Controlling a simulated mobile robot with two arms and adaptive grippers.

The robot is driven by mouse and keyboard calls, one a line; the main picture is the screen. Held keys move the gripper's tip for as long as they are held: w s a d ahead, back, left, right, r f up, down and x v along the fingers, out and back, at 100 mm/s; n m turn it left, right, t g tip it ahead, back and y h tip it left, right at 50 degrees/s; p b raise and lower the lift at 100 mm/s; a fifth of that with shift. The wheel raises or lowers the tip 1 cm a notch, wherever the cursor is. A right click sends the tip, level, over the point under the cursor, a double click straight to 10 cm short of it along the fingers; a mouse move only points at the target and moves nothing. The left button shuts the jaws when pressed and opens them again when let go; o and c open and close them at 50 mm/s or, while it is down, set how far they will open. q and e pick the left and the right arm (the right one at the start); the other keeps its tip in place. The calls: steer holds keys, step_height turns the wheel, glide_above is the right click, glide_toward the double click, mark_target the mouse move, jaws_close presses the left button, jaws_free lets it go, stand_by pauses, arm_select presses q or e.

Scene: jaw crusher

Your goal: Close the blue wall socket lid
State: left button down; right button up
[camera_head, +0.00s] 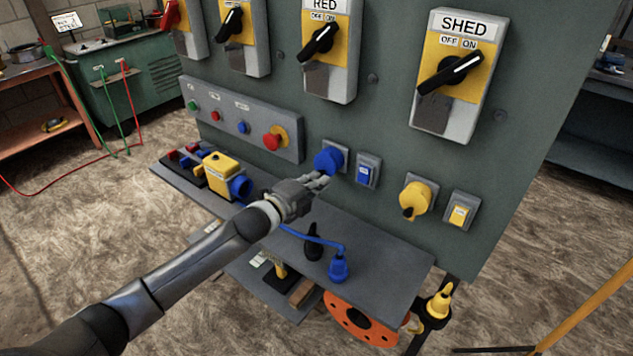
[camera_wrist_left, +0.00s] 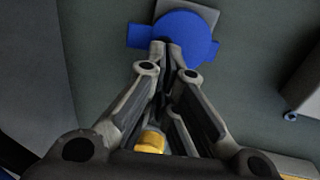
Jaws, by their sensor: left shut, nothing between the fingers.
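The blue wall socket (camera_head: 329,160) is mounted low on the grey-green panel. Its round blue lid (camera_wrist_left: 188,36) fills the top middle of the left wrist view and appears to lie over the socket face; I cannot tell whether it is fully closed. My left gripper (camera_head: 322,181) is shut and empty, just below and in front of the socket. In the left wrist view its fingertips (camera_wrist_left: 165,45) overlap the lid's lower edge; I cannot tell if they touch it. My right gripper is not in view.
A blue switch (camera_head: 364,175) sits just right of the socket, then a yellow socket (camera_head: 415,200) and yellow switch (camera_head: 459,214). A grey shelf (camera_head: 385,262) below holds a blue plug (camera_head: 339,268) with cable and a yellow-blue connector (camera_head: 222,172). A red emergency button (camera_head: 273,139) is to the left.

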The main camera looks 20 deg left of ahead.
arm_select(q)
steer(key=b, duration=0.1)
steer(key=w+t+b, duration=0.1)
steer(key=b, duration=0.1)
steer(key=shift+w+d+f, duration=0.1)
steer(key=shift+d+f, duration=0.05)
steer(key=shift+f, duration=0.2)
steer(key=shift+f, duration=0.1)
